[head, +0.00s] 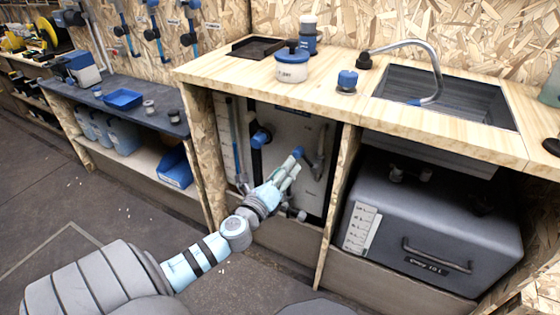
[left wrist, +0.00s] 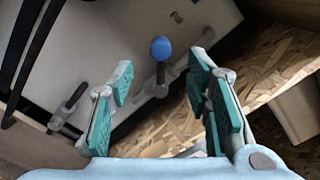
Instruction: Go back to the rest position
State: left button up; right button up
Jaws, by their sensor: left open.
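My left arm comes in from the lower left in the head view. Its gripper (head: 289,170) is in front of the open bay under the wooden counter. In the left wrist view the gripper (left wrist: 163,85) is open, its teal-padded fingers spread and nothing held between them. A valve with a blue ball knob (left wrist: 161,47) shows beyond the gap between the fingers, on a pale panel (left wrist: 110,35). A blue knob (head: 298,152) also shows close by the fingertips in the head view; whether they touch is unclear. My right gripper is not in view.
Wooden posts (head: 338,205) frame the bay on both sides. A grey tank (head: 430,225) stands to the right under a sink (head: 450,95). The wooden counter (head: 330,98) overhangs the gripper. A dark workbench (head: 120,88) stands left. The floor (head: 110,185) in front is mostly open.

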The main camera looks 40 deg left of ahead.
pick_arm(q)
jog(key=shift+v, duration=1.45)
